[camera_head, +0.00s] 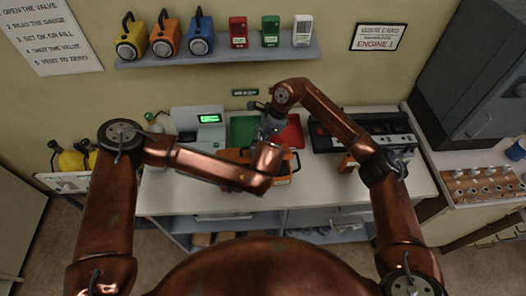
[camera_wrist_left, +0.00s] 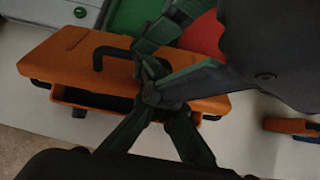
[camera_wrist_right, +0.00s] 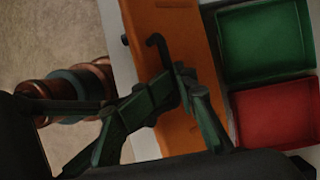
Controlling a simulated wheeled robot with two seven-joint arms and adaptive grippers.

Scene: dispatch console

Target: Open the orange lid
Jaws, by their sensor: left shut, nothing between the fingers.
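The orange box stands on the white worktop, and its orange lid (camera_head: 236,155) shows partly behind my left arm. In the left wrist view the lid (camera_wrist_left: 62,58) has a black handle (camera_wrist_left: 99,58), and a dark gap shows between the lid's front edge and the box's rim (camera_wrist_left: 80,97). My left gripper (camera_wrist_left: 152,98) is shut and empty, over the lid's front side. My right gripper (camera_wrist_right: 174,82) is at the handle (camera_wrist_right: 155,42), its fingertips close together around or beside one end. The fingers of both grippers overlap in view, hiding any contact.
A green tray (camera_wrist_right: 262,40) and a red tray (camera_wrist_right: 275,110) lie behind the box. A grey device with a green screen (camera_head: 200,120) stands left of it, a black unit (camera_head: 365,125) right. The shelf (camera_head: 215,58) above holds lanterns and small boxes. My arms cross closely over the box.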

